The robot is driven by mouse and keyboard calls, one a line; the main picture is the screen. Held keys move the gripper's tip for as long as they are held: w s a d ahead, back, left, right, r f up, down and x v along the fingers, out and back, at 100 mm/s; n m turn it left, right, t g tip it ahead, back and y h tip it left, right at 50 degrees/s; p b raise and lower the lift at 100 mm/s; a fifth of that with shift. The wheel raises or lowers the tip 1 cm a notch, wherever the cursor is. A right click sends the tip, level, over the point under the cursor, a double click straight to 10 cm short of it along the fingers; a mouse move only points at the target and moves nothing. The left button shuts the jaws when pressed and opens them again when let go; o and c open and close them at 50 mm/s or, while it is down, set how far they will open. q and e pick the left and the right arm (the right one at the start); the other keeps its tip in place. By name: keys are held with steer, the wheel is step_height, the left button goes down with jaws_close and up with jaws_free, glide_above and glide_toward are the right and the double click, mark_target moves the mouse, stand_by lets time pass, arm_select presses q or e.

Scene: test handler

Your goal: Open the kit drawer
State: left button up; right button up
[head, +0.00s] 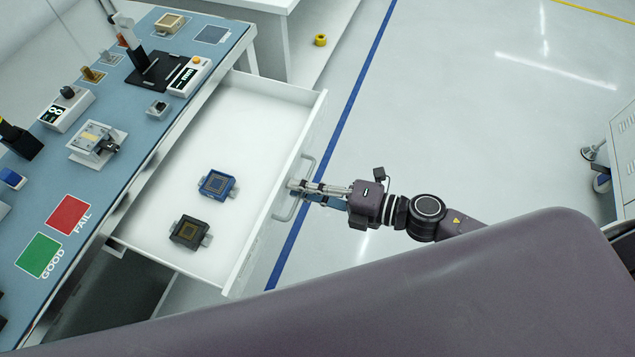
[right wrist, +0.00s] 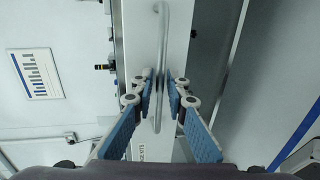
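The white kit drawer (head: 262,115) stands pulled well out from under the blue-topped bench, its inside showing. Its bar handle (head: 306,170) is on the front panel. My right gripper (head: 298,186) is at the middle of the handle. In the right wrist view, the handle (right wrist: 162,50) passes between the two fingers of the right gripper (right wrist: 161,92), with a narrow gap visible on each side. The fingers look partly open around the bar. A blue socket part (head: 217,184) and a dark socket part (head: 190,232) lie in the drawer. My left gripper is not in view.
The bench top (head: 130,120) holds several devices, a red FAIL patch (head: 69,215) and a green GOOD patch (head: 39,255). A yellow roll (head: 320,40) lies beyond the drawer. The floor (head: 480,110) to the right is clear up to a grey cabinet (head: 624,150).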

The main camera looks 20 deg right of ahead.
steer(key=v, duration=1.2)
stand_by(0.5)
steer(key=w+d+f+m+t+h, duration=0.15)
steer(key=d+f+m+h, duration=0.25)
steer(key=d+f+m, duration=0.4)
steer(key=w+d+f+m+t+h, duration=0.1)
steer(key=w+d+f+m+h, duration=0.4)
steer(key=f, duration=0.6)
steer(key=s+d+f+m+g+h, duration=0.25)
steer(key=s+f, duration=0.25)
steer(key=f, duration=0.3)
steer(key=s+d+f+m+g+h, duration=0.1)
steer(key=s+d+f+m, duration=0.2)
steer(key=s+f, duration=0.35)
steer(key=s+a+f+m+g, duration=0.3)
steer(key=s+f, duration=0.5)
steer(key=s, duration=0.3)
steer(key=s+a+f+m+g, duration=0.4)
steer(key=s+a+f, duration=0.4)
steer(key=s, duration=0.2)
steer(key=shift+s+a+f+m, duration=0.25)
steer(key=shift+s+f+m, duration=0.15)
steer(key=shift+m, duration=0.05)
